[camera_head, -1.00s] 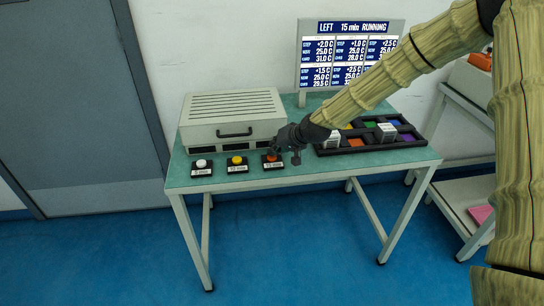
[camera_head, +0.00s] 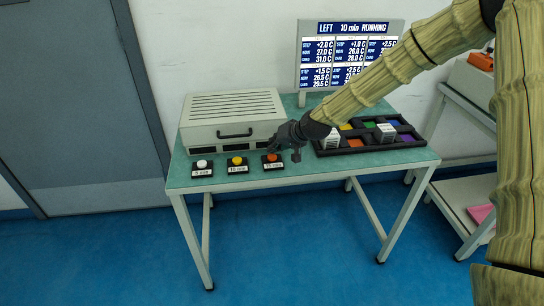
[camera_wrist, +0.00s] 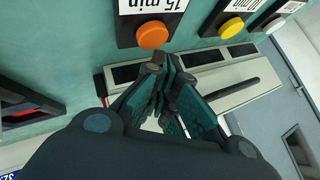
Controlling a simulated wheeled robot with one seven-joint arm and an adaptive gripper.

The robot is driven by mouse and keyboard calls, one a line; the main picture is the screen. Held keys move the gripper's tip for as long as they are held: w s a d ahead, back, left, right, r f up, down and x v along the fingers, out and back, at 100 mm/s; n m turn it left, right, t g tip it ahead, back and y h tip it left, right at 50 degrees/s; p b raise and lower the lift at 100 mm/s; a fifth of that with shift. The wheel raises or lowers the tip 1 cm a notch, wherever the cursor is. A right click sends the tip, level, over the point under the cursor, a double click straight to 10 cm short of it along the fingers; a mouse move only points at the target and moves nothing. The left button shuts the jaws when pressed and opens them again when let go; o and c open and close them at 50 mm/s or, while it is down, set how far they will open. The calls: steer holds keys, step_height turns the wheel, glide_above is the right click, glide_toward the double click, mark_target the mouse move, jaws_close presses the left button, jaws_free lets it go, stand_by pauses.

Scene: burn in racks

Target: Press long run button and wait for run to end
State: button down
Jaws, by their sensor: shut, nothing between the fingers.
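The orange button (camera_head: 272,157) sits on a black base at the table's front edge. The wrist view shows the orange button (camera_wrist: 152,35) beside a "15 min" label. A yellow button (camera_head: 237,160) labelled 10 min and a white button (camera_head: 201,164) labelled 5 min stand to its left. My gripper (camera_wrist: 168,62) is shut and empty beside the orange button, and the wrist view shows them apart. The display (camera_head: 349,55) reads "LEFT 10 min RUNNING" above several panels of step, now and card temperatures. My arm covers its lower right part.
A closed grey oven-like box (camera_head: 233,117) with a handle stands behind the buttons. A black tray (camera_head: 350,150) with coloured slots and pale blocks lies to the right, partly behind my arm. A shelf unit (camera_head: 463,190) stands at the right.

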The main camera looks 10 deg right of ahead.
mark_target(274, 155)
steer(key=shift+r+p, duration=1.65)
steer(key=shift+r, duration=0.9)
steer(key=s+a+f+n+g+p, duration=0.1)
steer(key=s+a+f, duration=0.4)
steer(key=s+f, duration=0.25)
steer(key=s+a+f+g+p, duration=0.1)
steer(key=s+a+f+p, duration=0.1)
steer(key=s+a+f, duration=0.35)
steer(key=s+d+f+g+h+b, duration=0.1)
steer(key=s+d+f, duration=0.4)
steer(key=s, duration=0.8)
steer(key=s+d+f+g+h+b, duration=0.1)
steer(key=s+d+f, duration=0.5)
steer(key=s, duration=0.7)
steer(key=s+d+f+n+g+h+b, duration=0.1)
steer(key=s+d+f+g+h, duration=0.2)
steer(key=s+f, duration=0.6)
steer(key=s+d, duration=0.2)
steer(key=s, duration=0.2)
steer(key=shift+s+d+f+g, duration=0.2)
steer(key=shift+s+d+g, duration=0.05)
steer(key=shift+s+g, duration=0.15)
